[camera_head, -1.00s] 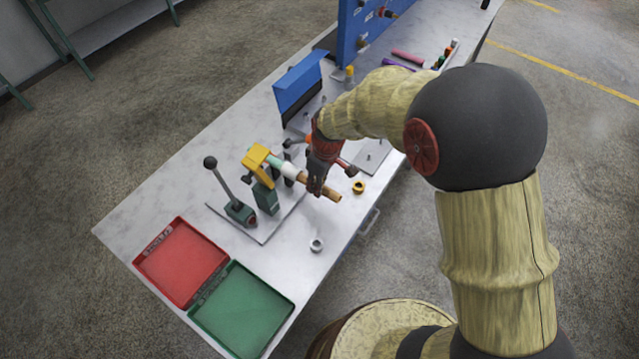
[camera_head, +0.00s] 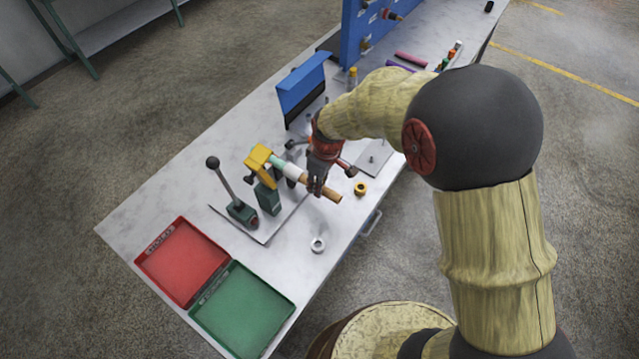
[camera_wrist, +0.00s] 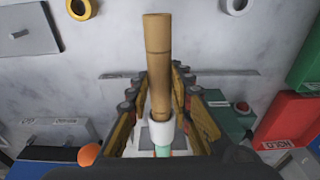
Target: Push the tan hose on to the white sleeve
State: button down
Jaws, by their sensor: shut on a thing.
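The tan hose (camera_head: 328,192) is held in my gripper (camera_head: 317,187) above the bench, its free end pointing to the lower right. In the wrist view the tan hose (camera_wrist: 157,60) runs between the two fingers of my gripper (camera_wrist: 160,85). The white sleeve (camera_head: 293,173) sits at the hose's other end, in line with it, and it also shows in the wrist view (camera_wrist: 162,132). The hose end meets the sleeve's rim; how deep it sits inside is hidden. A pale green hose (camera_head: 277,163) runs from the sleeve into the yellow clamp (camera_head: 258,157).
A lever stand (camera_head: 240,210) is left of the clamp. A yellow ring (camera_head: 361,188) and a white ring (camera_head: 318,244) lie near the bench edge. A red tray (camera_head: 182,262) and a green tray (camera_head: 243,309) are at the front. A blue box (camera_head: 301,84) stands behind.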

jog(key=shift+w+a+r, duration=0.1)
jog(key=shift+w, duration=0.05)
jog(key=c, duration=1.9)
grip_release()
jog(key=shift+a, duration=0.1)
jog(key=o, duration=0.4)
notch_tip(320, 180, up, 12)
jog(key=s+d, duration=0.1)
jog(key=shift+d, duration=0.2)
